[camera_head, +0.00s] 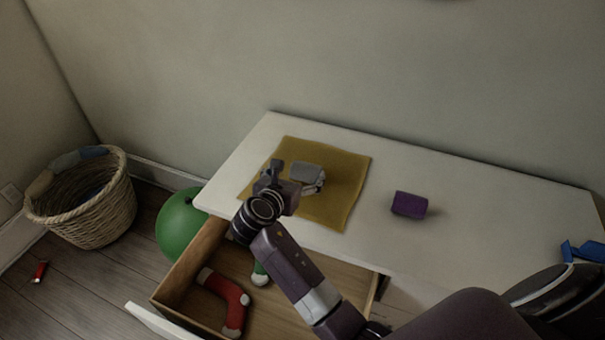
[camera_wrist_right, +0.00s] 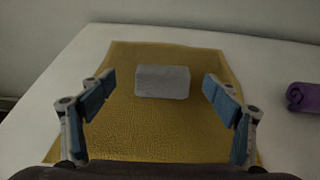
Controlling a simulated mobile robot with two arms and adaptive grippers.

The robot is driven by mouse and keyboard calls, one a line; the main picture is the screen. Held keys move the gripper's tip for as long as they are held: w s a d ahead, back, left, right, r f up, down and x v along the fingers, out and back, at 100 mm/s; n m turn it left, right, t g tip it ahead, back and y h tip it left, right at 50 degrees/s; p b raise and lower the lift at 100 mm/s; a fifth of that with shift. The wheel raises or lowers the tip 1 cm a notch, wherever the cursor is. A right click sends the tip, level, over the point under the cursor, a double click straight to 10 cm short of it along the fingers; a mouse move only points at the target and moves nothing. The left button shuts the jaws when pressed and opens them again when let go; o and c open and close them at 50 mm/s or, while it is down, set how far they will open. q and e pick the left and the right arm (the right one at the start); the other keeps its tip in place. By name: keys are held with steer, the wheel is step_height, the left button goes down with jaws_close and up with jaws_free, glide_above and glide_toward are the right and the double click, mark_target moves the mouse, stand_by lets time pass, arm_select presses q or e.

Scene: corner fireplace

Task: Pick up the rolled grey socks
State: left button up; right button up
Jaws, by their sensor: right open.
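The rolled grey socks (camera_head: 308,171) lie on a mustard-yellow cloth (camera_head: 349,185) on the white tabletop. They show as a pale grey block (camera_wrist_right: 162,82) in the wrist view. My right gripper (camera_head: 297,177) is over the cloth, close to the socks, and partly overlaps them in the head view. In the wrist view my right gripper (camera_wrist_right: 160,82) is open, with one finger left and one right of the socks. Gaps show on both sides, and no contact is visible. My left gripper is not in view.
A purple roll (camera_head: 409,205) lies right of the cloth. A blue object (camera_head: 583,250) is at the right edge. An open drawer (camera_head: 203,247) below holds a red stocking (camera_head: 232,300). A green ball (camera_head: 177,224) and wicker basket (camera_head: 103,222) stand on the floor at left.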

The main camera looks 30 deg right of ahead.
mark_target(305, 167)
steer(key=x, duration=0.6)
steer(key=shift+s+d+f, duration=0.1)
steer(key=shift+d+f, duration=0.05)
steer(key=shift+d, duration=0.1)
steer(key=shift+c, duration=0.7)
steer(key=c, duration=1)
steer(key=shift+c, duration=0.2)
